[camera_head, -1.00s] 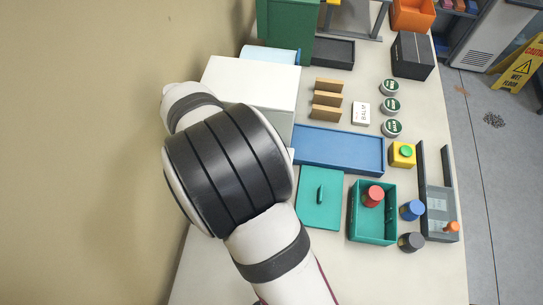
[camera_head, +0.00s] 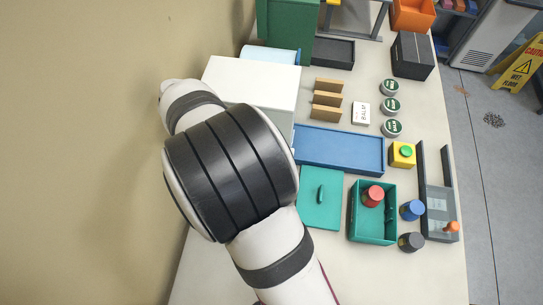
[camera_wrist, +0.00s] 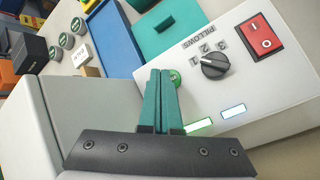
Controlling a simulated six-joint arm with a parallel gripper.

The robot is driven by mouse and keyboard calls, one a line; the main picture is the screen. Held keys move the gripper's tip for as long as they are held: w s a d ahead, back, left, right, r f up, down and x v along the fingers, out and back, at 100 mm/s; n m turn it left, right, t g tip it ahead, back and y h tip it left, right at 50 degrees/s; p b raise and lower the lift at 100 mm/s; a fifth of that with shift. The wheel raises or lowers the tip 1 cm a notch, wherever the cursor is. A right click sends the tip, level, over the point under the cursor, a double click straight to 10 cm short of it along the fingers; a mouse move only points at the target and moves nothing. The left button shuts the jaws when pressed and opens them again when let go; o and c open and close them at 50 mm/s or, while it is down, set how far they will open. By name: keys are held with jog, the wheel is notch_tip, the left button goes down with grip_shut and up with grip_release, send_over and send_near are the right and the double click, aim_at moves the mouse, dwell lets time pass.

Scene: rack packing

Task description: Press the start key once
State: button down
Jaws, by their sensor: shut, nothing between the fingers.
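In the wrist view my gripper (camera_wrist: 160,72) is shut, with its two teal fingers together and nothing between them. The fingertips are over the white control panel (camera_wrist: 270,95), beside a small round green key (camera_wrist: 177,77) that the fingers partly cover. I cannot tell whether they touch it. The panel also has a black dial (camera_wrist: 214,66) marked 1, 2, 3 and PILLOWS, a red rocker switch (camera_wrist: 260,37), a green-lit bar (camera_wrist: 198,126) and a blue-lit bar (camera_wrist: 233,111). In the head view the arm hides the gripper and the panel face.
In the head view a white box-shaped machine (camera_head: 262,78) stands behind my arm. To its right are a blue tray (camera_head: 340,148), a teal lid (camera_head: 320,205), a teal bin (camera_head: 374,238) with a red-capped jar, and a yellow block with a green button (camera_head: 402,154).

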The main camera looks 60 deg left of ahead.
jog(key=shift+r, duration=2.6)
jog(key=w+d+r+m+g, duration=0.2)
jog(key=w+d+r+m, duration=0.15)
jog(key=d, duration=0.45)
jog(key=w+d+r+m+g, duration=0.25)
jog(key=w+d+m, duration=0.2)
jog(key=d, duration=0.25)
jog(key=s+d+m+y, duration=0.3)
jog(key=s+d+m, duration=0.1)
jog(key=d+m, duration=0.4)
jog(key=s+d+f+m+g+y, duration=0.1)
jog(key=s+d+m+y, duration=0.2)
jog(key=d+m, duration=0.5)
jog(key=shift+s+d+m, duration=0.4)
jog(key=shift+s+d, duration=0.3)
